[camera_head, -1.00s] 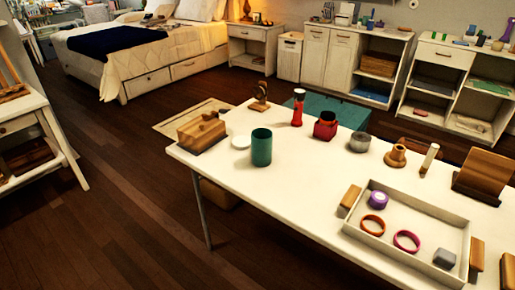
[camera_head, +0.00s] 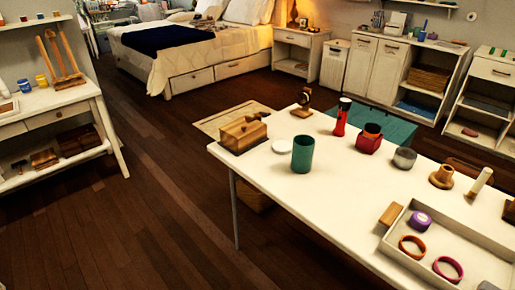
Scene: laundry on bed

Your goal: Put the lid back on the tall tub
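A tall green tub (camera_head: 302,155) stands upright near the left end of the white table. Its top looks open. A flat white round lid (camera_head: 282,146) lies on the table just left of the tub, close behind it. Neither of my grippers shows in the head view.
A wooden box (camera_head: 240,135) sits at the table's left corner. Behind the tub are a red bottle (camera_head: 342,118), a red pot (camera_head: 368,140) and a grey cup (camera_head: 405,158). A white tray (camera_head: 396,225) with rings stands front right. The tabletop (camera_head: 320,200) before the tub is clear.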

